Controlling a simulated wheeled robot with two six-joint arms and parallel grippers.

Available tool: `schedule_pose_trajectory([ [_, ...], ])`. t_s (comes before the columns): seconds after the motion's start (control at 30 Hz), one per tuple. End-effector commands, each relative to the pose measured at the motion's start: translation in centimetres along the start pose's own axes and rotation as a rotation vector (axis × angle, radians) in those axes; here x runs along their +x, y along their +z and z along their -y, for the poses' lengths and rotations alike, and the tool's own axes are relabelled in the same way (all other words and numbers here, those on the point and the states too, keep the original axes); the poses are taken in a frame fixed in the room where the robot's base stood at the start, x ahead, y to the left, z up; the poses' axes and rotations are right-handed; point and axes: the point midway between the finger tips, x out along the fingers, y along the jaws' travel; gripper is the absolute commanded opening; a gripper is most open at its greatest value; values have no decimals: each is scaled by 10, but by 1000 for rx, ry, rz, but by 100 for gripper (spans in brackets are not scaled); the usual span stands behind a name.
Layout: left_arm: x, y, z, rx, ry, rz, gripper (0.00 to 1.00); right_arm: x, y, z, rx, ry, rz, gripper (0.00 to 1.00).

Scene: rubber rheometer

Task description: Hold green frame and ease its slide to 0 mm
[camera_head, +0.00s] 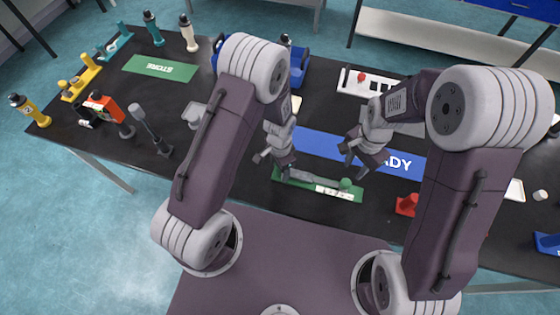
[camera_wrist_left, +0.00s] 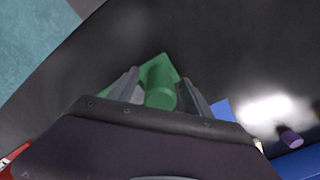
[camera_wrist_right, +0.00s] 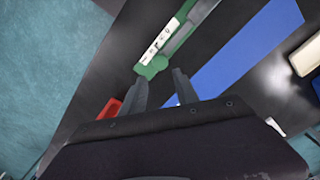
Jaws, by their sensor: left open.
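The green frame (camera_head: 358,194) lies on the black table in front of me, with a grey bar and a white marked scale (camera_head: 333,191) along it. A round green knob (camera_head: 345,184) is at its right end; the frame also shows in the right wrist view (camera_wrist_right: 148,71). My left gripper (camera_head: 274,167) is at the left end of the frame. In the left wrist view its open fingers stand on both sides of a green post (camera_wrist_left: 160,86); I cannot tell whether they touch it. My right gripper (camera_head: 356,168) is open and empty, above the table near the knob.
A blue mat (camera_head: 325,148) marked "...DY" lies behind the frame. A red object (camera_head: 407,204) stands to the right. A green "STORE" mat (camera_head: 160,67) and several tools are at the left. A white tray (camera_head: 352,85) is at the back.

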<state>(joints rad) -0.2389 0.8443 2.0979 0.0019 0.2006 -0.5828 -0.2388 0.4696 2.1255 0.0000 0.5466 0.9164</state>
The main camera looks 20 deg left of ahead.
Motion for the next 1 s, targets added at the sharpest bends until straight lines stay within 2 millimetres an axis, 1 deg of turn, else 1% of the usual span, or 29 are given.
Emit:
schedule_pose_trajectory([
  [0.1, 3, 0, 0, 0, -1, -1, 58, 0, 0, 0, 0, 0, 0, 36],
  [0.27, 3, 0, 0, 0, -1, -1, 58, 0, 0, 0, 0, 0, 0, 36],
  [0.37, 3, 0, 0, 0, -1, -1, 33, 0, 0, 0, 0, 0, 0, 36],
  [0.4, 3, 0, 0, 0, -1, -1, 22, 0, 0, 0, 0, 0, 0, 36],
  [0.47, 3, 0, 0, 0, -1, -1, 5, 0, 0, 0, 0, 0, 0, 36],
  [0.5, 3, 0, 0, 0, -1, -1, 0, 0, 0, 0, 0, 0, 0, 36],
  [0.57, 3, 0, 0, 0, -1, -1, 0, 0, 0, 0, 0, 0, 0, 36],
  [0.6, 3, 0, 0, 0, -1, -1, 0, -1, 0, 0, 5, -1, 0, 48],
  [0.63, 3, 0, 0, 0, -1, -1, 0, -4, 0, 1, 23, -2, -2, 54],
  [0.7, 3, 0, 0, 0, -1, -1, 0, -14, -1, 1, 92, -4, -3, 54],
  [0.8, 3, 0, 0, 0, -1, -1, 0, -20, 0, 0, 143, -2, -1, 54],
  [0.93, 3, 0, 0, 0, -1, -1, 0, -15, 0, 0, 144, 2, 1, 54],
  [1.0, 3, 0, 0, 0, -1, -1, 0, -4, 1, -1, 143, 4, 3, 54],
])
